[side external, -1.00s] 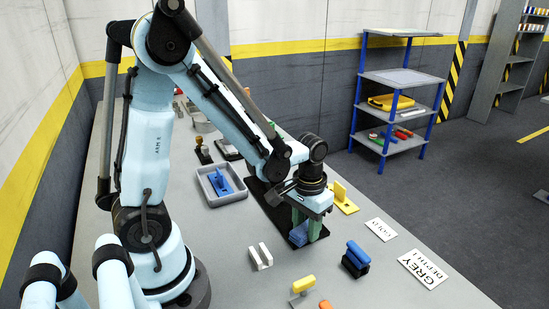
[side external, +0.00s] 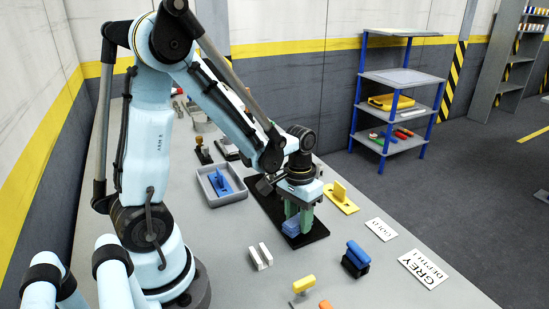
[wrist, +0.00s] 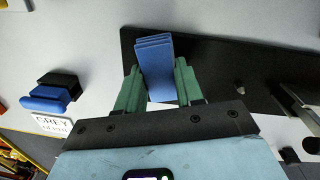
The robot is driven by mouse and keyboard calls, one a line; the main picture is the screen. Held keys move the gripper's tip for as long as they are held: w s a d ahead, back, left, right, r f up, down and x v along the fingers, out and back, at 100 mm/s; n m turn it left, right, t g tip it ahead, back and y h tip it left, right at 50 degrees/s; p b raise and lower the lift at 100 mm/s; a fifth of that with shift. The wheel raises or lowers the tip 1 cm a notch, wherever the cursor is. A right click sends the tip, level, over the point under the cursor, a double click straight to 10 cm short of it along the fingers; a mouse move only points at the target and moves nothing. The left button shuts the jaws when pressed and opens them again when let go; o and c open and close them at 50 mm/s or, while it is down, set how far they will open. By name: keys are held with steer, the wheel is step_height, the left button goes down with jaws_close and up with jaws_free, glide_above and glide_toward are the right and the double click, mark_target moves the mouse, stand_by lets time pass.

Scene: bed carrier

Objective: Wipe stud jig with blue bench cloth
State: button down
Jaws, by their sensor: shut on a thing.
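The blue bench cloth (side external: 290,226) is a folded blue pad between the green fingers of my gripper (side external: 297,220). In the wrist view my gripper (wrist: 157,82) is shut on the cloth (wrist: 156,62), with its folded layers upward in the picture. A long black plate (side external: 317,233), seemingly the stud jig, lies flat on the bench under the gripper. The cloth is low over the plate's near end; I cannot tell if it touches. In the wrist view the plate (wrist: 215,60) runs right from the cloth, with a small stud (wrist: 240,88) on it. My gripper hides part of the plate.
A yellow piece (side external: 341,197) stands right of the plate. A grey tray (side external: 236,198) holding a blue part is to the left. A white block (side external: 260,257), a blue-handled black block (side external: 356,258) and a yellow-handled piece (side external: 303,286) are nearer. Bench between them is clear.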

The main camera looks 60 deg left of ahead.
steer(key=shift+w+a+r+y, duration=0.1)
steer(key=shift+a+y, duration=0.2)
steer(key=shift+a, duration=0.3)
steer(key=shift+w+a+r+y, duration=0.1)
steer(key=shift+a+y, duration=0.2)
steer(key=shift+a, duration=0.3)
steer(key=shift+s+d+r, duration=0.1)
steer(key=shift+d+r, duration=0.05)
steer(key=shift+r, duration=2.7)
steer(key=shift+r, duration=1.5)
steer(key=shift+s+d, duration=0.1)
steer(key=shift+s, duration=0.05)
steer(key=s+d+m, duration=0.3)
steer(key=s+d, duration=0.1)
steer(key=s, duration=0.7)
glide_above(234, 224)
step_height(234, 224, down, 6)
steer(key=shift+w+f, duration=0.1)
steer(key=shift+f, duration=1.95)
